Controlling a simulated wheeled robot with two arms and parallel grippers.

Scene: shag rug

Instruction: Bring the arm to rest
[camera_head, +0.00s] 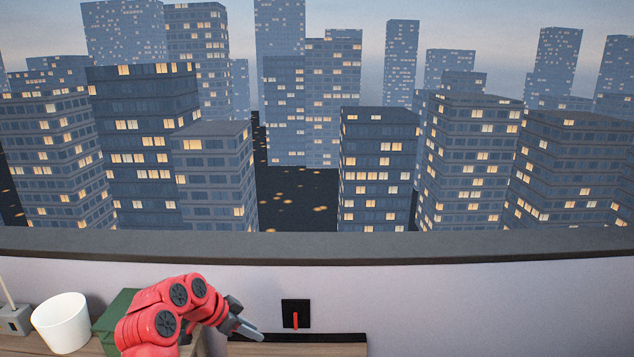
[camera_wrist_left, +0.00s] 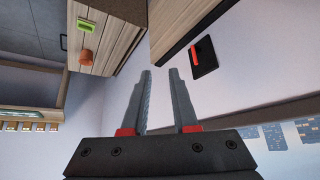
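My left arm is red with black joint caps and reaches in from the lower left in the head view. Its grey left gripper (camera_head: 250,332) points right and downward, just left of a black wall plate with a red lever (camera_head: 296,313). In the left wrist view, the left gripper (camera_wrist_left: 160,75) has its two fingers apart with nothing between them. The wall plate (camera_wrist_left: 206,62) shows there beyond the fingertips, to the right, apart from them. The red lever hangs downward in the head view. My right gripper is in neither view.
A white cup (camera_head: 63,323), a grey box (camera_head: 14,320) and a green box (camera_head: 112,318), partly behind my arm, stand at lower left on a wooden surface. A dark ledge (camera_head: 330,338) runs below the plate. The wall to the right is bare, under a wide window.

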